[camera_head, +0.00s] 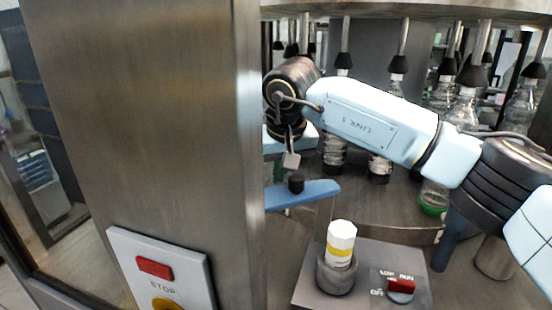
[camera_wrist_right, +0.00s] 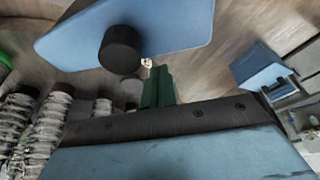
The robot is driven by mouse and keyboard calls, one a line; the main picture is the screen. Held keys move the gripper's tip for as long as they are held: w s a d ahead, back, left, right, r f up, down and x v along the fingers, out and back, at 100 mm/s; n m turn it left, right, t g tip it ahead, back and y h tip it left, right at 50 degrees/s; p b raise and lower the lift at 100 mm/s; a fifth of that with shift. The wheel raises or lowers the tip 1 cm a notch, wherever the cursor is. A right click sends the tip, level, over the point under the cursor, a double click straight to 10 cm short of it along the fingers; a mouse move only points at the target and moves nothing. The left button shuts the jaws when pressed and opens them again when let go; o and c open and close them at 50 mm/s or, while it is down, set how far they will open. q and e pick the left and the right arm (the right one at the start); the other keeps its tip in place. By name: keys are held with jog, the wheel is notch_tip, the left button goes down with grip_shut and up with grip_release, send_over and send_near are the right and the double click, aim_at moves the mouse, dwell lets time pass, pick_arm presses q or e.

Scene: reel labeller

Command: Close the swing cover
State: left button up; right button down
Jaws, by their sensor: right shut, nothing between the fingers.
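A flat blue plate (camera_head: 312,193) with a black knob (camera_head: 296,183) juts out from behind the steel column and looks like the swing cover. It also shows large at the top of the right wrist view (camera_wrist_right: 180,28), with its round black knob (camera_wrist_right: 121,49) near the middle of it. My right gripper (camera_head: 291,161) is shut and empty, pointing down just above the knob in the head view; whether it touches cannot be told. The column hides the plate's left end. My left gripper is not in view.
A steel column (camera_head: 160,120) with a stop-button panel (camera_head: 165,268) stands at left. A white bottle with a yellow band (camera_head: 341,240) sits in a cup beside a red switch (camera_head: 401,287). Several clear bottles stand behind my right arm.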

jog(key=shift+s+d, duration=0.2)
jog(key=shift+s, duration=0.45)
